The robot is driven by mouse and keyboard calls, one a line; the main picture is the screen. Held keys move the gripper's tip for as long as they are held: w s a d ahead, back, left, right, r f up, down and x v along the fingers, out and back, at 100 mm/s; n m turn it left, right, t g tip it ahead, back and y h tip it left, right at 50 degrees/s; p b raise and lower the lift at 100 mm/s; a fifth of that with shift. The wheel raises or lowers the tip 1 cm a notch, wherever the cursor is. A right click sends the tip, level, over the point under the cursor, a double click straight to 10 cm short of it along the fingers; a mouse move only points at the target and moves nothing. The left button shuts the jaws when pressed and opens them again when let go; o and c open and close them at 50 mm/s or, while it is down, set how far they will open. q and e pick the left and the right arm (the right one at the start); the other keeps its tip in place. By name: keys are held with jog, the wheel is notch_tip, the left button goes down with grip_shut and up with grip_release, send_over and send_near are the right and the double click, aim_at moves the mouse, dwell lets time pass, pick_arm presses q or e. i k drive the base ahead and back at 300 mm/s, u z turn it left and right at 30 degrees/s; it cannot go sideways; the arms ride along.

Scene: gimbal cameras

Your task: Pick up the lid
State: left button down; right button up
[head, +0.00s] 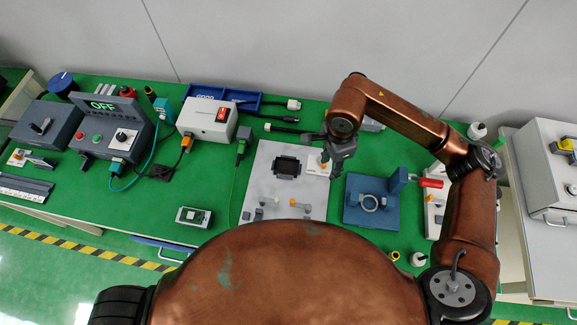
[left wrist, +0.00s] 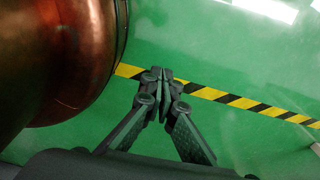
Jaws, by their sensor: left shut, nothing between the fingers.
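I cannot tell for sure which thing is the lid. A black square part (head: 286,167) lies on a light grey board (head: 255,187) in the middle of the table, in the head view. My right gripper (head: 333,172) hangs over the board's upper right side, close to a small yellow-orange part (head: 324,165). It is right of the black part and apart from it. Its fingers are too small to judge. My left gripper (left wrist: 160,77) shows in the left wrist view, shut and empty over the green floor. It is not visible in the head view.
A white box with a red switch (head: 208,120), a control box marked OFF (head: 105,128) and a blue tray (head: 243,100) stand left and behind. Green table shows between the board and the small device (head: 194,216).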

aim_at(156, 168)
jog(key=u, duration=1.45)
